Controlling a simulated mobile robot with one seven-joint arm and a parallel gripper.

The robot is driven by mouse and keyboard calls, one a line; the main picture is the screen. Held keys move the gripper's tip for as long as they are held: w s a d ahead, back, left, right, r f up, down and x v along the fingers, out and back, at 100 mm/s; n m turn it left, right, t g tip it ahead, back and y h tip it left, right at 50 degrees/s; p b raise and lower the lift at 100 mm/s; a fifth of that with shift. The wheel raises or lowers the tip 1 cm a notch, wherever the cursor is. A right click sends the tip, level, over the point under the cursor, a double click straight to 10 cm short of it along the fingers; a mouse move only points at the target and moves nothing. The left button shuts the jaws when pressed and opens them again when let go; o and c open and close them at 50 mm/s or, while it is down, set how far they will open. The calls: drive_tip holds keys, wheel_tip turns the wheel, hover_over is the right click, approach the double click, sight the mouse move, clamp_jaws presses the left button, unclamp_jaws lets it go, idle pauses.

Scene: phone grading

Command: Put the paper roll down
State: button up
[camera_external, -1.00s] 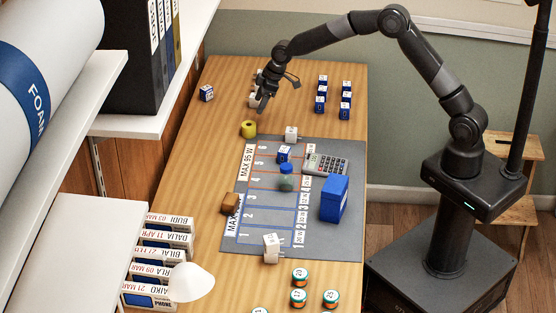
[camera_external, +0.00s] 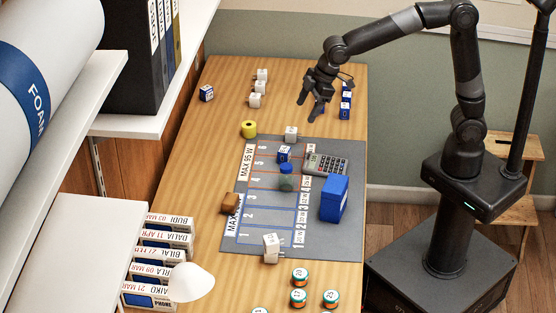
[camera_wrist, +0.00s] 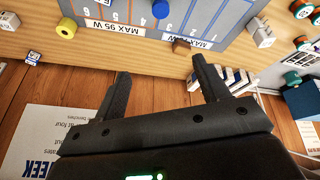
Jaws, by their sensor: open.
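A short yellow roll (camera_external: 249,129) with a dark hole stands on the wooden table, just off the far left corner of the grey mat; I take it for the paper roll, though its material cannot be told. It also shows in the wrist view (camera_wrist: 66,28) at the upper left. My gripper (camera_external: 311,110) is open above the far part of the table, to the right of the roll and apart from it. In the wrist view the two fingers of my gripper (camera_wrist: 161,75) stand wide apart with nothing between them.
White cubes (camera_external: 255,100) stand behind the roll. Blue cubes (camera_external: 345,111) are right of my gripper. Phone boxes (camera_external: 165,241) line the left edge.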

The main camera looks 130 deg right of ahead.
drive_tip(key=s+a+r+n+t, duration=0.15)
drive_tip(key=s+a, duration=0.35)
drive_tip(key=a, duration=0.5)
drive_tip(key=s+a+r+n+g, duration=0.1)
drive_tip(key=s+a+r, duration=0.25)
drive_tip(key=a, duration=0.65)
drive_tip(key=s+a+f+y, duration=0.1)
drive_tip(key=s+a, duration=0.3)
drive_tip(key=s, duration=0.3)
drive_tip(key=s+a+f+t+y, duration=0.1)
drive_tip(key=s+a+f, duration=0.1)
drive_tip(key=s+a, duration=0.3)
drive_tip(key=shift+s+a+n+y, duration=0.15)
drive_tip(key=shift+s+n+y, duration=0.25)
drive_tip(key=shift+s, duration=0.5)
drive_tip(key=shift+o, duration=0.4)
